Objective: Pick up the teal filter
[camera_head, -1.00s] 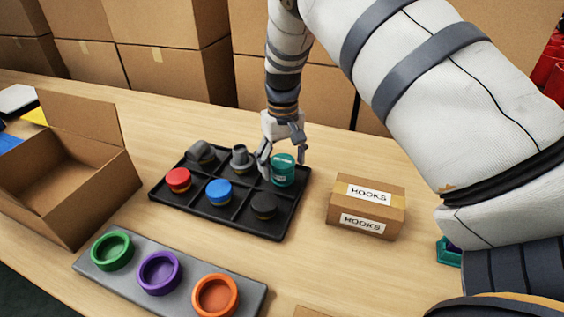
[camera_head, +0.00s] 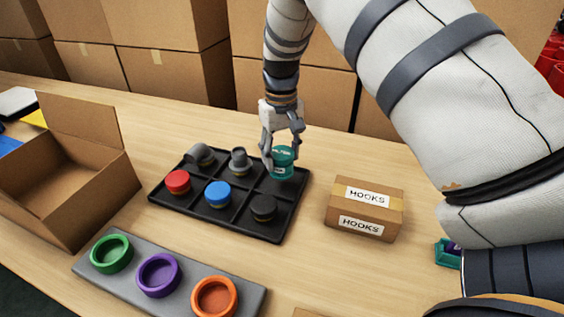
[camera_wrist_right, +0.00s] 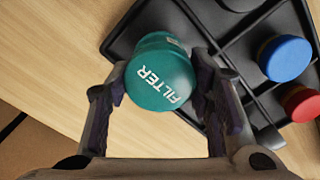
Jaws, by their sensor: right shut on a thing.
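The teal filter (camera_head: 283,162) is a short cylinder at the far right corner of the black divided tray (camera_head: 236,226). It also shows in the right wrist view (camera_wrist_right: 160,78), with white FILTER lettering on its face. My right gripper (camera_head: 281,150) reaches down from above and is shut on the filter, with one finger on each side of it. The filter is over the far right compartment; I cannot tell if its base still touches the tray. My left gripper is not in view.
The tray also holds a red-topped part (camera_head: 177,181), a blue-topped part (camera_head: 218,193), a black part (camera_head: 263,207) and two grey fittings (camera_head: 239,161). A HOOKS box (camera_head: 366,208) stands to the right. An open carton (camera_head: 65,185) is left, and a grey ring holder (camera_head: 190,270) is in front.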

